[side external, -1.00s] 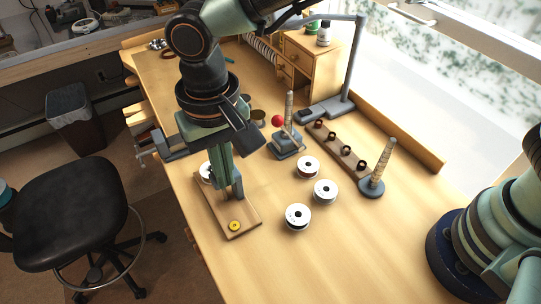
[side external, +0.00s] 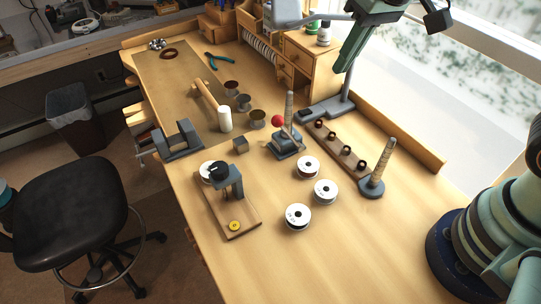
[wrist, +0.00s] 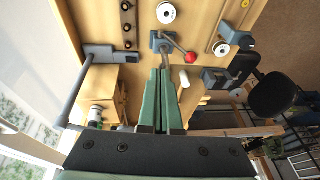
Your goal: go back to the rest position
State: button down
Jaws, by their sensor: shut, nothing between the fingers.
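My gripper (side external: 340,68) is raised at the top right of the side view, over the back of the bench near the grey lamp stand. Its long green fingers point down and to the left. In the wrist view the fingers (wrist: 162,72) lie together, shut and empty. The upper part of my arm is cut off by the top edge of the side view.
Below stand a lever press with a red knob (side external: 278,121), a lamp stand (side external: 352,75), and a drawer cabinet (side external: 297,62). White spools (side external: 298,216), a wooden stand with a yellow disc (side external: 235,226), and a vise (side external: 178,146) are nearer. The front right bench is clear.

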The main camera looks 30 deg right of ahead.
jog(key=s+d+t+h, duration=0.1)
jog(key=s+d, duration=0.3)
jog(key=d, duration=0.7)
jog(key=shift+s+t, duration=0.3)
jog(key=shift+t, duration=0.3)
